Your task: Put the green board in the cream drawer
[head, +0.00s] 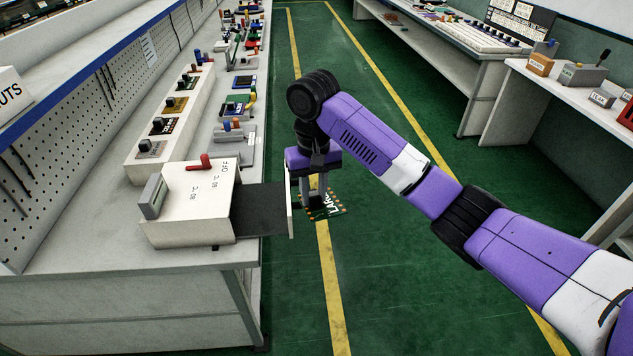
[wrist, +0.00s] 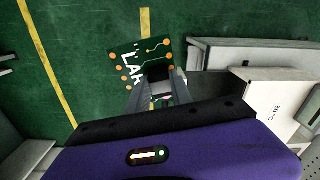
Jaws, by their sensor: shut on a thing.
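My gripper (head: 316,190) is shut on the green board (head: 334,207), a dark green plate with orange dots and white lettering. The board also shows in the wrist view (wrist: 146,48), between the fingertips (wrist: 157,87). It hangs over the floor just beyond the bench edge, to the right of the cream drawer. The cream drawer (head: 291,208) stands pulled out to the right from a cream box (head: 186,200) on the bench. Its inside looks dark and empty. The board is apart from the drawer, and my wrist hides part of the space behind.
A red lever (head: 200,162) and a grey panel (head: 154,196) are on the cream box. Coloured fixtures line the bench (head: 90,222) behind it, below a pegboard (head: 85,130). The green aisle floor (head: 400,270) is clear. Another bench (head: 440,38) stands across the aisle.

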